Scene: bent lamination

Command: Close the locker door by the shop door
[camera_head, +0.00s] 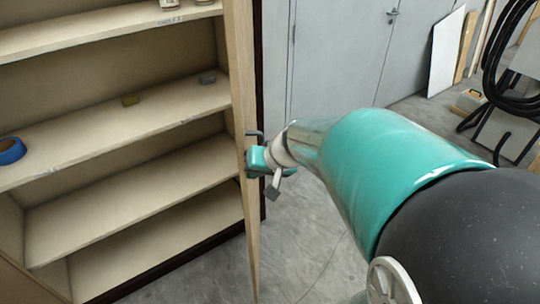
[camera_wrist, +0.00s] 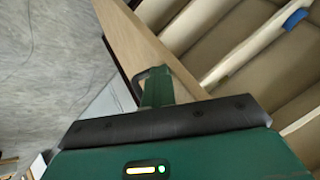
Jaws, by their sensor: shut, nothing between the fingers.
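The locker (camera_head: 110,110) stands open at the left, its pale shelves facing me. Its wooden door (camera_head: 241,80) stands swung out and shows nearly edge-on; in the wrist view the door (camera_wrist: 140,40) is a slanting pale panel. A dark hooked bar, seemingly the door's handle, shows beside my gripper. My green gripper (camera_head: 260,162) is shut and empty, at the right side of the door near its edge. It also shows in the wrist view (camera_wrist: 157,92), close against the panel; I cannot tell whether it touches. The grey shop door (camera_head: 340,50) is behind, shut.
A white panel (camera_head: 446,52) leans at the back right, near black coiled hose (camera_head: 492,75). Concrete floor (camera_head: 310,225) is clear beside the door.

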